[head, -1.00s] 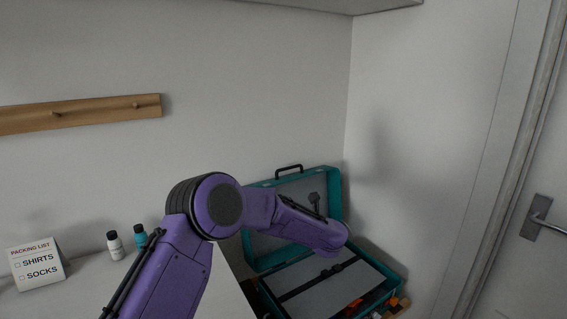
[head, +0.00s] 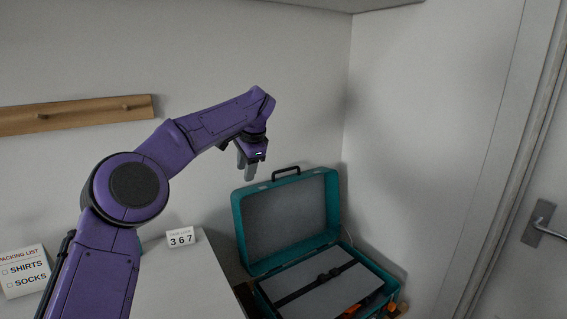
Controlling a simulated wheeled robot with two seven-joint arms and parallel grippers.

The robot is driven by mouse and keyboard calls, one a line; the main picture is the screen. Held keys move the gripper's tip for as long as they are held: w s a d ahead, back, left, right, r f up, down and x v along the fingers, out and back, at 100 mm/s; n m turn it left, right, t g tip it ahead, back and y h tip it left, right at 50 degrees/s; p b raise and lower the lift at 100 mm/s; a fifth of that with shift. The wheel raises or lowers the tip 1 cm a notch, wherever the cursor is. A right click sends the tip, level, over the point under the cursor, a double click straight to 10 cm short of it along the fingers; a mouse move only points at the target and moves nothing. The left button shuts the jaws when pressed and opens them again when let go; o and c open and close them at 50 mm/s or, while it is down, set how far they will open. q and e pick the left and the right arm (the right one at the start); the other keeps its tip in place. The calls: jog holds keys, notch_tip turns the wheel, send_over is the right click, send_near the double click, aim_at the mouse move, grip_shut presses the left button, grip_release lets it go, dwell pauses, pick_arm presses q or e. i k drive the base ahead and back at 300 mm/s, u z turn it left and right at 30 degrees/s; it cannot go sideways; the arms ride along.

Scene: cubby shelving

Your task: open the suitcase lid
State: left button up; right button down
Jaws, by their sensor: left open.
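The teal suitcase (head: 252,262) stands at the lower right of the head view. Its lid (head: 287,216) is raised and stands upright near the wall, with a grey lining and a black handle (head: 286,171) on its top edge. The base holds a grey panel crossed by a black strap with a buckle. My left gripper (head: 246,174) is open and empty. It points down in front of the wall, up and to the left of the lid, and appears apart from it. My right gripper is not in view.
A wooden peg rail (head: 75,115) is on the wall. A door with a handle (head: 541,222) is at right.

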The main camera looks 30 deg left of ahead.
aim_at(279, 221)
jog(key=z, duration=0.05)
jog(key=i, duration=0.9)
